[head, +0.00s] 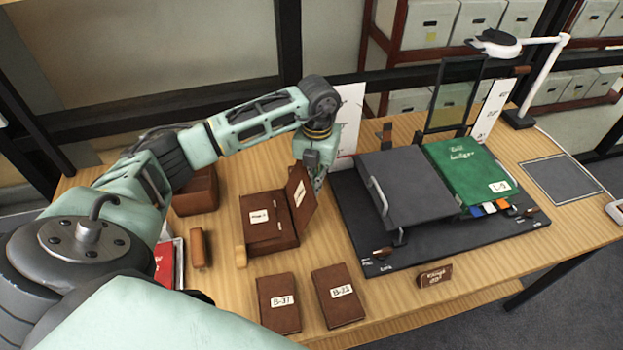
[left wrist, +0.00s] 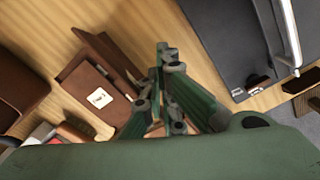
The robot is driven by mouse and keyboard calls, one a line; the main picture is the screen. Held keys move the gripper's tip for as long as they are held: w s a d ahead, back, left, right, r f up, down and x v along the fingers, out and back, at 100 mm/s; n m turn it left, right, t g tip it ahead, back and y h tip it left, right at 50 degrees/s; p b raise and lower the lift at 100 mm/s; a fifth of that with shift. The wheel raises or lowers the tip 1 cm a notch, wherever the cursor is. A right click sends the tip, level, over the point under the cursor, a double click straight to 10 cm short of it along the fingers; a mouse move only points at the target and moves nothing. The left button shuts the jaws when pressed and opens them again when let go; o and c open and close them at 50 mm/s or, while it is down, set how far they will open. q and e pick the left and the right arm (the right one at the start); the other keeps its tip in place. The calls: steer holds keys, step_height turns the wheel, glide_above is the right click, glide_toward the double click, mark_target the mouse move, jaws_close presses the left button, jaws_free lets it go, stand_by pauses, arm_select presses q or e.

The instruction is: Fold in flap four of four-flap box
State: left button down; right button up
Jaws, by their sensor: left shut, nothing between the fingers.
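The brown four-flap box (head: 267,229) lies on the wooden table with a white label on top. One flap (head: 301,192) stands up at its right side, tilted, with a small label on it. My left gripper (head: 319,184) is shut and empty, pointing down just right of the raised flap; whether it touches the flap I cannot tell. In the left wrist view the box (left wrist: 92,88) and its raised flap (left wrist: 108,52) lie left of the gripper (left wrist: 163,52). My right gripper is not in view.
A black mat with a dark grey slab (head: 405,190) and a green ledger (head: 470,172) lies to the right. Two brown booklets (head: 279,304) (head: 338,296) lie in front. A brown box (head: 196,192) and a brown roll (head: 198,248) are left. A white board (head: 349,115) stands behind.

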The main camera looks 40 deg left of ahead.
arm_select(q)
steer(key=shift+a, duration=0.1)
steer(key=shift+s+a, duration=0.6)
steer(key=shift+s, duration=0.2)
steer(key=shift+s+a, duration=1.6)
steer(key=shift+s, duration=0.3)
step_height(320, 180, up, 10)
steer(key=p, duration=0.7)
glide_above(302, 191)
steer(key=shift+a, duration=0.15)
steer(key=shift+w, duration=0.1)
steer(key=shift+f, duration=0.1)
